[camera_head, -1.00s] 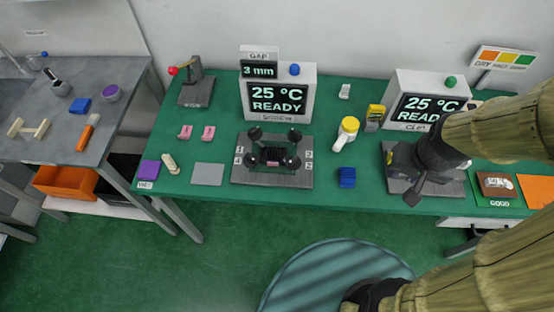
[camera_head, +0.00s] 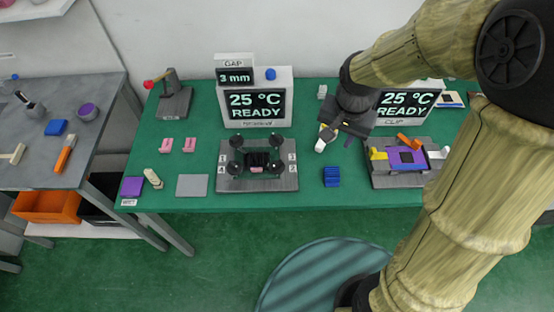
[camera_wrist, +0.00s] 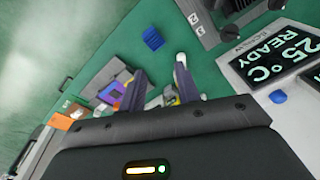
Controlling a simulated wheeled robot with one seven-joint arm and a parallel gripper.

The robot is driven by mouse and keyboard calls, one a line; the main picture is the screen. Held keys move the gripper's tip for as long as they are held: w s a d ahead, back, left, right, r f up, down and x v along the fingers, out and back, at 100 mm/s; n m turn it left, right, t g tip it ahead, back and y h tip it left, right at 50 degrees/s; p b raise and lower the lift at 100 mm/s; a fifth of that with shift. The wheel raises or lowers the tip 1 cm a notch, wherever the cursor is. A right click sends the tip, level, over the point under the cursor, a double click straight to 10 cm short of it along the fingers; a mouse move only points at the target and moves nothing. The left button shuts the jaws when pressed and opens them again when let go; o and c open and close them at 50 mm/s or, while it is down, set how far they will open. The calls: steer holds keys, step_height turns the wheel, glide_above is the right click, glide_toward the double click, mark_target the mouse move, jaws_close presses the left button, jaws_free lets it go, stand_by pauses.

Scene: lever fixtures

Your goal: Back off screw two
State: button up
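The screw fixture (camera_head: 257,183) is a grey plate on the green table, left of my gripper. It carries several black round knobs around a dark block with a pink part. The fixture's edge with labels also shows at the top of the wrist view (camera_wrist: 206,27). My gripper (camera_head: 336,139) is open and empty, with its fingers apart in the wrist view (camera_wrist: 161,91). It hangs over the table beside the white-and-yellow tool, apart from the knobs.
A display (camera_head: 257,104) reading 25 °C READY stands behind the fixture, with a 3 mm gap sign (camera_head: 236,77) on it. A blue block (camera_head: 332,177) lies to the fixture's right. The clip fixture (camera_head: 402,179) is farther right. A grey pad (camera_head: 192,186) lies left.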

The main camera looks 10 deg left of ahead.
mark_target(277, 163)
steer(key=w+a+m+g, duration=0.1)
steer(key=a+m, duration=0.2)
steer(key=a, duration=1.2)
steer(key=shift+m, duration=0.3)
steer(key=shift+f, duration=0.15)
step_height(277, 163, down, 17)
steer(key=shift+d+f+p, duration=0.1)
steer(key=shift+f+p, duration=0.05)
steer(key=shift+p, duration=0.55)
steer(key=shift+c, duration=0.2)
jaws_close()
